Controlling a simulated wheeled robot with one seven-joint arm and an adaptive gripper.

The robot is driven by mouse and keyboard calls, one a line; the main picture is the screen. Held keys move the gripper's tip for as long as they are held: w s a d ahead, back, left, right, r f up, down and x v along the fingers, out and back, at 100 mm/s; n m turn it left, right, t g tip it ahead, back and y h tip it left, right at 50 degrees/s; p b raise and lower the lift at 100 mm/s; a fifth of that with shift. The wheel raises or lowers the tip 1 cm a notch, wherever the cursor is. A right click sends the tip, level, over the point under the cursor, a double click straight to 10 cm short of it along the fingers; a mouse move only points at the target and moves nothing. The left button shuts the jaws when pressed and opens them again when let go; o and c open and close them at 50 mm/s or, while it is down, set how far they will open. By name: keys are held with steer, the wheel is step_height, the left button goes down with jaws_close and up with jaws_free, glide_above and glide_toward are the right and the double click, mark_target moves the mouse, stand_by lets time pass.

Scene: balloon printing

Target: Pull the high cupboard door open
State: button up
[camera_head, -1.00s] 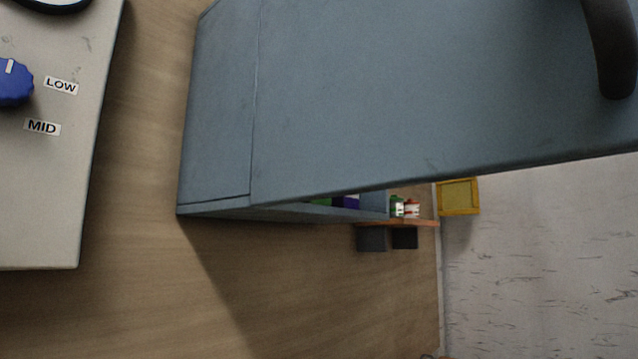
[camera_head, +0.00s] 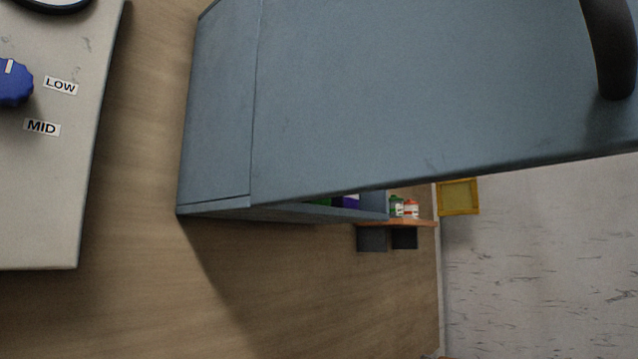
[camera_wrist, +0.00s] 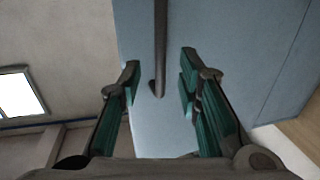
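The blue-grey cupboard door (camera_head: 430,80) fills the upper right of the head view. It stands ajar, with a narrow gap along its lower edge where green and purple items show inside. Its dark bar handle (camera_head: 608,50) is at the top right corner, and its upper end is cut off by the frame. In the wrist view the handle (camera_wrist: 160,45) runs down the door (camera_wrist: 225,30) and appears between the fingers. My gripper (camera_wrist: 160,72) is open, with a finger on each side of the handle and visible space on both sides. Its depth relative to the handle is unclear.
A light panel (camera_head: 45,200) with a blue knob (camera_head: 14,82) and LOW and MID labels is at the left. A small shelf (camera_head: 400,223) with little bottles and a yellow box (camera_head: 458,197) are beyond the cupboard. The wrist view shows a bright window (camera_wrist: 20,93).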

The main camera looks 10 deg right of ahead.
steer(key=v, duration=0.6)
stand_by(0.5)
